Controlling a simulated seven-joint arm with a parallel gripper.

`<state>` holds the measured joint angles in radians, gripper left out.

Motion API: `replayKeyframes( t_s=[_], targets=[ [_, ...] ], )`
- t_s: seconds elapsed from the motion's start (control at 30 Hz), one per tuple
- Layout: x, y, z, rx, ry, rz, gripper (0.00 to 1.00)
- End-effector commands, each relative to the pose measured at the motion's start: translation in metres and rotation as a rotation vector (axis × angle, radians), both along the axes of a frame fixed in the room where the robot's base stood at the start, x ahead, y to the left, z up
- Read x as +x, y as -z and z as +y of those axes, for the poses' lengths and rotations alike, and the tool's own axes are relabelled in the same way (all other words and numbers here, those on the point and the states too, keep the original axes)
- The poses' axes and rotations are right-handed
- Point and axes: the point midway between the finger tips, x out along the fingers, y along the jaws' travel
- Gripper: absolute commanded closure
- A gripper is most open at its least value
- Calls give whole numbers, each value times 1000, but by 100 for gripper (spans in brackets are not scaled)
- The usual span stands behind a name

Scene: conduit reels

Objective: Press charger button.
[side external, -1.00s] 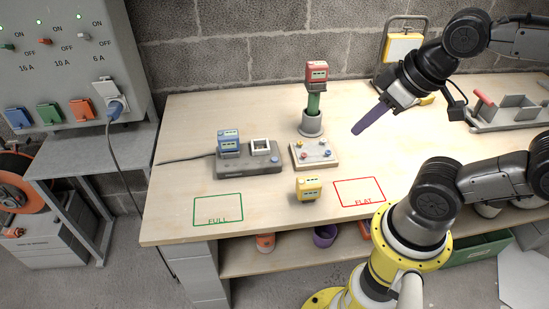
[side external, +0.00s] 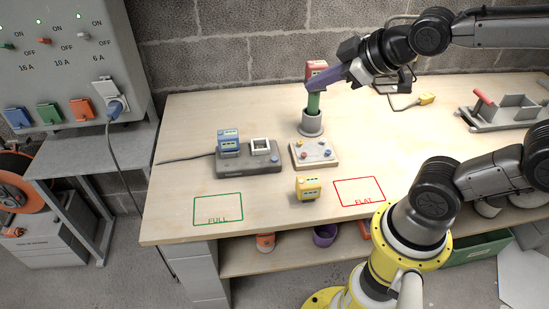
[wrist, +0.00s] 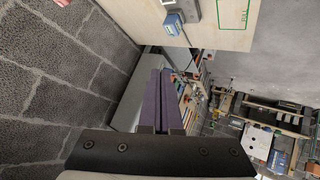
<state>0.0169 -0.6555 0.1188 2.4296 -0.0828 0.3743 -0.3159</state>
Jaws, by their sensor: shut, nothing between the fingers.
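The dark grey charger (side external: 235,166) lies on the bench left of centre, with a cable running left. A blue battery (side external: 228,140) stands in its left bay, and also shows in the wrist view (wrist: 173,22). The white-rimmed right bay (side external: 261,146) looks empty. A small blue button (side external: 275,159) is at the charger's right front corner. My gripper (side external: 309,86) has purple fingers, shut and empty, pointing left well above the bench, up and right of the charger. They overlap the red-topped green tool in the picture; I cannot tell whether they touch.
The green tool (side external: 314,103) with a red block (side external: 316,68) stands in a grey cup (side external: 311,123). A pale board with coloured knobs (side external: 314,154) lies right of the charger. A yellow battery (side external: 307,187) stands in front, between the green FULL outline (side external: 218,210) and red FLAT outline (side external: 359,191).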

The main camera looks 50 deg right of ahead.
Motion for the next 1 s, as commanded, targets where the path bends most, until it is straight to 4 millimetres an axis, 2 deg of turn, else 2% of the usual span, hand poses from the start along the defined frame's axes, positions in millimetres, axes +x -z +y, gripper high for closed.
replayKeyframes(
  t_s=[0.03, 0.17, 0.27, 0.33, 0.43, 0.6, 0.7, 0.83, 1.0],
  targets=[
    [16, 3, -2, -40, -25, -18, 100],
    [58, 15, -8, -148, -100, -71, 100],
    [88, 34, -13, -224, -157, -92, 100],
    [107, 55, -17, -268, -196, -97, 100],
    [125, 91, -23, -305, -239, -78, 100],
    [129, 146, -31, -295, -258, 3, 100],
    [124, 167, -35, -282, -254, 52, 100],
    [120, 180, -38, -271, -249, 85, 100],
    [119, 182, -41, -269, -242, 91, 100]
  ],
)
